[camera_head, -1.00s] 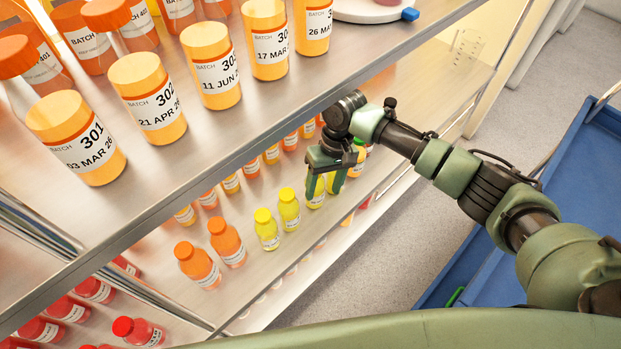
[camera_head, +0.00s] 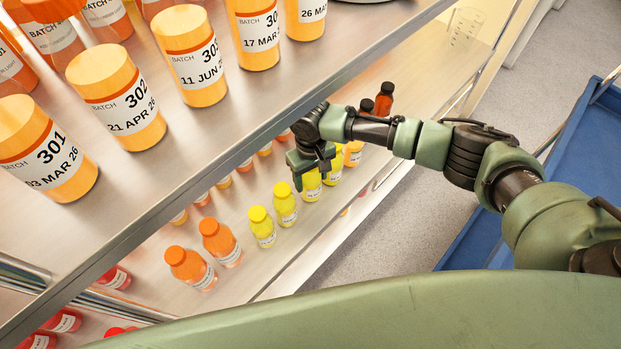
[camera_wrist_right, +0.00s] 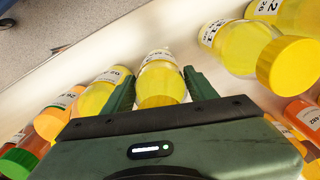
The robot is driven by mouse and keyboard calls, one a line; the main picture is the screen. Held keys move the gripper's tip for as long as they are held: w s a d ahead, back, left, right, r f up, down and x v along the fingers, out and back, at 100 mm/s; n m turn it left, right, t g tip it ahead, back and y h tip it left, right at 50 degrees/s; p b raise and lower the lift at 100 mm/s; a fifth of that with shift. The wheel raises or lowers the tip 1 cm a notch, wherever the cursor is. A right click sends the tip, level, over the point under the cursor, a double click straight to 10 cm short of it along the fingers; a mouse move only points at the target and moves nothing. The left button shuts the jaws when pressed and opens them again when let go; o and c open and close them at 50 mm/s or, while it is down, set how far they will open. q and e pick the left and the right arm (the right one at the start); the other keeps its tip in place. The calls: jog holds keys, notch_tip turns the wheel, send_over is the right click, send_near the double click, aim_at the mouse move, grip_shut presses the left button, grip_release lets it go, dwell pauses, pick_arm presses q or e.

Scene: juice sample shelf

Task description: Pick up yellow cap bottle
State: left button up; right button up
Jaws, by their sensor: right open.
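Several yellow-cap bottles with yellow juice and white labels stand in a row on the lower shelf. In the head view, one (camera_head: 262,228) is nearest, a second (camera_head: 286,206) is behind it, and a third (camera_head: 312,187) is below my right gripper (camera_head: 311,168). My right gripper is open. In the wrist view, a yellow bottle (camera_wrist_right: 161,84) lies between the two fingers of my right gripper (camera_wrist_right: 160,76); contact cannot be told. Other yellow bottles show left (camera_wrist_right: 97,93) and right (camera_wrist_right: 236,46) of the fingers. My left gripper is out of view.
Orange bottles (camera_head: 188,267) stand nearer on the same shelf (camera_head: 250,268). An upper shelf (camera_head: 190,130) with large orange batch bottles (camera_head: 118,98) overhangs the row. Dark-capped bottles (camera_head: 384,99) stand farther back. A blue cart (camera_head: 560,190) is at the right.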

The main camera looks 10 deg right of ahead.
aim_at(314, 174)
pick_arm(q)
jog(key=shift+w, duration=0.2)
pick_arm(e)
jog(key=shift+f, duration=0.3)
grip_shut()
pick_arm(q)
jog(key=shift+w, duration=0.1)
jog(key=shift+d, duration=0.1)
pick_arm(e)
jog(key=shift+r, duration=0.2)
